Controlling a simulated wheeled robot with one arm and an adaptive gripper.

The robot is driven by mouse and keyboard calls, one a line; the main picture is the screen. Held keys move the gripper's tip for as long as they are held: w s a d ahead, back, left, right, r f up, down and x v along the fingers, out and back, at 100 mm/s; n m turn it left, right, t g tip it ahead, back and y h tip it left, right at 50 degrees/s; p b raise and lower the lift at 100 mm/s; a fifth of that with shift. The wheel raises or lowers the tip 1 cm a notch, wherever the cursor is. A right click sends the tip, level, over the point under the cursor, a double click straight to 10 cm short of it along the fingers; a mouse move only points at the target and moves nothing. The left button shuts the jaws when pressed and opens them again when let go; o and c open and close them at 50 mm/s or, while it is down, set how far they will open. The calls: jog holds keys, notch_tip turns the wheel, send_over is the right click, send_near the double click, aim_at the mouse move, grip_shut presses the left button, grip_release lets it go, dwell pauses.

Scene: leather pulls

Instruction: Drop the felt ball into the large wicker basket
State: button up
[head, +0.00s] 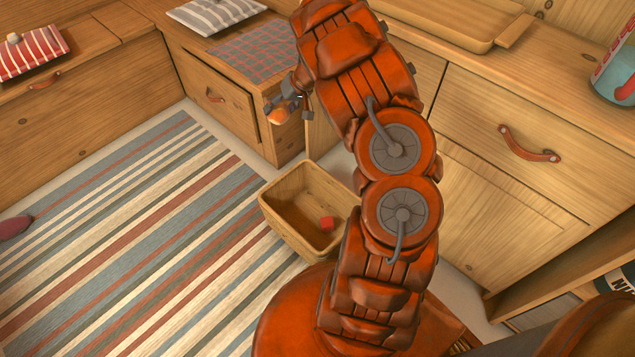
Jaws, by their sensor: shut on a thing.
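My gripper (288,101), small in the head view, is beside the front of the low cabinet in the upper middle. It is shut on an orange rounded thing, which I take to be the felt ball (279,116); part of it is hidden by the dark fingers. The large basket (277,220), tan and open-topped, stands on the floor below the gripper and a little to its right. My arm hides the space right of the basket.
A plaid cloth (255,48) lies on the low cabinet, whose drawer (215,98) has a leather pull. A wooden tray (430,18) and a can (615,75) stand on the right counter. A dark red thing (14,227) lies on the striped rug (130,230), otherwise clear.

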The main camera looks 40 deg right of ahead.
jog(key=s+f+b, duration=0.2)
jog(key=s+f, duration=0.3)
jog(key=f, duration=0.4)
jog(key=s+d+f+m+b, duration=0.1)
jog(key=s+f+b, duration=0.2)
jog(key=f, duration=0.6)
jog(key=s+f+b, duration=0.3)
jog(key=s+f, duration=0.4)
jog(key=f, duration=0.3)
jog(key=shift+s+d+t+h, duration=0.3)
jog(key=shift+s, duration=0.05)
jog(key=o, duration=1.3)
jog(key=shift+r, duration=0.15)
jog(key=v, duration=1.2)
